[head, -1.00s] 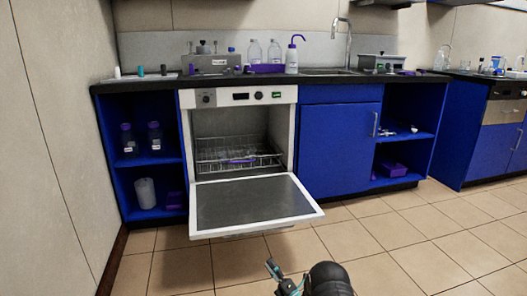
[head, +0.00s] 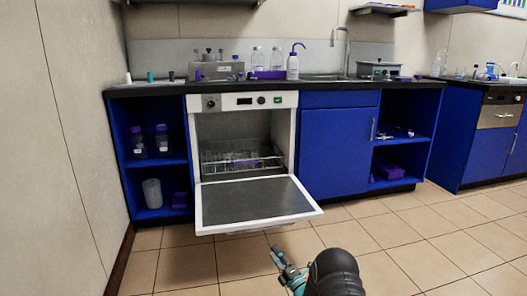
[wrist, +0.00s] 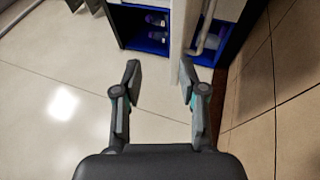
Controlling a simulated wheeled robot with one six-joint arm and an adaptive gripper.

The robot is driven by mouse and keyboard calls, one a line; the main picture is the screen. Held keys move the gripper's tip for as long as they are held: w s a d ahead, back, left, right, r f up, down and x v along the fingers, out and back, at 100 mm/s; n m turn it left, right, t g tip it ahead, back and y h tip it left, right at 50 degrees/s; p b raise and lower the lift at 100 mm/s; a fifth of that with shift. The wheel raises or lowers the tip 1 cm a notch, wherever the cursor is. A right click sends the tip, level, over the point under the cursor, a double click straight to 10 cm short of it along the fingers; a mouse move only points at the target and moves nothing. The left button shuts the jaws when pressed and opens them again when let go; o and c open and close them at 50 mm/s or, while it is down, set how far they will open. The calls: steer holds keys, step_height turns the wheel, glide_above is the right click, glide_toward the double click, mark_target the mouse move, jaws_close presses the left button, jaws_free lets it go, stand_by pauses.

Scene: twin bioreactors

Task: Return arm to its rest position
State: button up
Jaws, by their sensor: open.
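My gripper (wrist: 159,80) is open in the wrist view, with its two fingers apart and nothing between them. In the head view my gripper (head: 275,251) shows at the bottom, over the tiled floor in front of the open dishwasher door. My dark arm link is beside it, and the rest of the arm is out of frame. The gripper appears apart from the door and cabinets.
The dishwasher door (head: 258,203) hangs open and flat, with a wire rack (head: 222,168) inside. Blue cabinets (head: 337,150) flank it under a black counter (head: 420,85) holding bottles and equipment. A wall (head: 70,140) stands at left. The tiled floor (head: 400,235) at right is clear.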

steer(key=w+d+r+m+g+h+p, duration=0.1)
steer(key=w+d+r+m+h, duration=0.15)
steer(key=r, duration=0.75)
steer(key=w+d+r+m+h+p, duration=0.1)
steer(key=r+m+h, duration=0.3)
steer(key=r, duration=0.6)
steer(key=s+d+r+m+g+h+p, duration=0.25)
steer(key=s+d+r+m, duration=0.2)
steer(key=s+r, duration=0.5)
steer(key=s+d+r+m+g+h+p, duration=0.1)
steer(key=s+d+r+m+g+h, duration=0.15)
steer(key=s+r+m, duration=0.45)
steer(key=s+r+m+g+p, duration=0.2)
steer(key=s+m+g, duration=0.1)
steer(key=s, duration=1.6)
steer(key=s+r+m+g+h+p, duration=0.1)
steer(key=s+m, duration=0.4)
steer(key=s, duration=1.5)
steer(key=shift+s+d+r+g+p, duration=0.25)
steer(key=shift+r+g+p, duration=0.35)
steer(key=shift+r+g, duration=0.45)
steer(key=shift+f, duration=0.1)
